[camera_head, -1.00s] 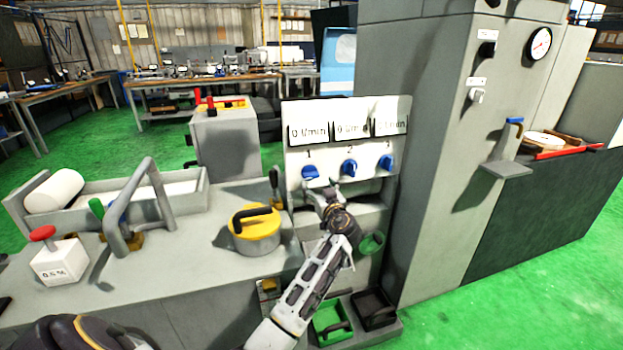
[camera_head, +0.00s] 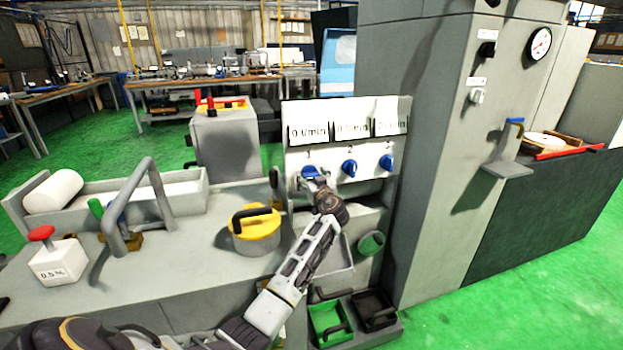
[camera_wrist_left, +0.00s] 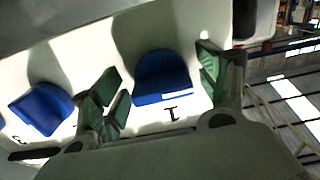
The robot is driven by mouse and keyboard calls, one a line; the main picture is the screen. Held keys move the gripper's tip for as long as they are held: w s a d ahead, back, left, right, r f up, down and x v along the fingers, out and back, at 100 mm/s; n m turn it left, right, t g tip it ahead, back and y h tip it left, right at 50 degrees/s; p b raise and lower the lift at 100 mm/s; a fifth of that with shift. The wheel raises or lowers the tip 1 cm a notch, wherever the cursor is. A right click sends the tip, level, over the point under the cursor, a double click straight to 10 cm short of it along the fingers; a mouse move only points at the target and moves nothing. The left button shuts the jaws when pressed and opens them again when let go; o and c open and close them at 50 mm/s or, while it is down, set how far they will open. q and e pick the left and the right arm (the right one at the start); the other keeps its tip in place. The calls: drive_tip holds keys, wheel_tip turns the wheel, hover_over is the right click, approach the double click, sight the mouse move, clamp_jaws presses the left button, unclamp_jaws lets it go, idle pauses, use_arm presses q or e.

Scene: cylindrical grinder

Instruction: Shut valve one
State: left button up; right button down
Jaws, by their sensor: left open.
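Valve one (camera_head: 309,172) is a blue knob under the label 1 on the white upright panel. My left gripper (camera_head: 315,183) is at it, and its fingers partly hide the knob in the head view. In the left wrist view, valve one (camera_wrist_left: 162,78) lies between the two green-padded fingers of my open left gripper (camera_wrist_left: 158,88). There is a visible gap on each side of the knob. I cannot tell how deep the fingertips reach around it. My right gripper is not in view.
Blue valve two (camera_head: 349,168) and valve three (camera_head: 386,163) sit to the right on the same panel. Valve two shows beside a finger in the left wrist view (camera_wrist_left: 41,110). Flow displays (camera_head: 350,131) are above. A yellow-lidded pot (camera_head: 257,238) stands on the bench to the left.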

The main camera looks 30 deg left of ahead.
use_arm(q)
drive_tip(key=shift+c, duration=0.3)
drive_tip(key=c, duration=0.9)
